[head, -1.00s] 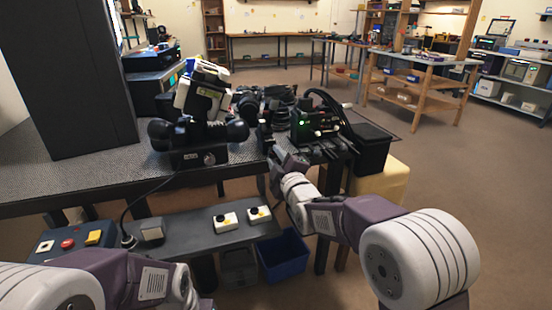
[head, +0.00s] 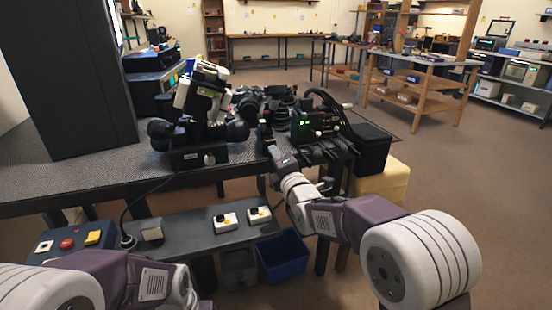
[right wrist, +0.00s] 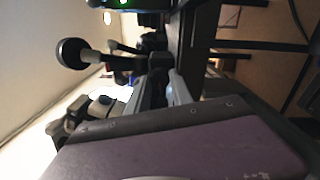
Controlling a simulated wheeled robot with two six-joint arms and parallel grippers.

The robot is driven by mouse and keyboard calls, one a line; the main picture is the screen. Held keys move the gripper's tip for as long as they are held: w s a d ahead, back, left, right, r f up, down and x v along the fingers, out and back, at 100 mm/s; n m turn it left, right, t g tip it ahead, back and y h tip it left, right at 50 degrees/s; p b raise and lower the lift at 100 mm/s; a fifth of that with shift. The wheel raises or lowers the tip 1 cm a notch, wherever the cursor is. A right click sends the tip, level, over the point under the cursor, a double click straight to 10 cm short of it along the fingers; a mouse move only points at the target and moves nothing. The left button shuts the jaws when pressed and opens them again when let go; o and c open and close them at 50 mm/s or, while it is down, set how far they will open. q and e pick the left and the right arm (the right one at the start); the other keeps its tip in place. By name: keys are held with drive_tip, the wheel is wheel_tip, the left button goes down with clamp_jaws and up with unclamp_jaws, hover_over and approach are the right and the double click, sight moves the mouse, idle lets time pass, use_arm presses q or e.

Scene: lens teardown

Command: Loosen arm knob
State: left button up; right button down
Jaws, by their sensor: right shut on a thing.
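My right gripper (head: 270,151) is at the front edge of the bench, just right of the black-and-white instrument. In the right wrist view its two grey fingers (right wrist: 161,88) close on a small dark part, which I take to be the arm knob (right wrist: 160,62). The fingers and wrist hide much of the knob, and how far it is turned cannot be told. The black-and-white instrument (head: 205,100) stands upright on the bench with large round black parts at both sides. My left arm shows at the bottom left, but its gripper is not visible.
A black device with a green light (head: 318,122) stands right of my right gripper. A black ball on a pale stem (right wrist: 72,53) is close by in the wrist view. A tall dark cabinet (head: 65,80) stands left. Below are a shelf (head: 185,238) with switches and a blue bin (head: 283,258).

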drive_tip(key=shift+f, duration=0.15)
idle(0.4)
drive_tip(key=c, duration=1.1)
unclamp_jaws()
drive_tip(key=shift+s, duration=0.1)
drive_tip(key=p+v, duration=0.2)
drive_tip(key=v, duration=0.7)
drive_tip(key=shift+p, duration=0.3)
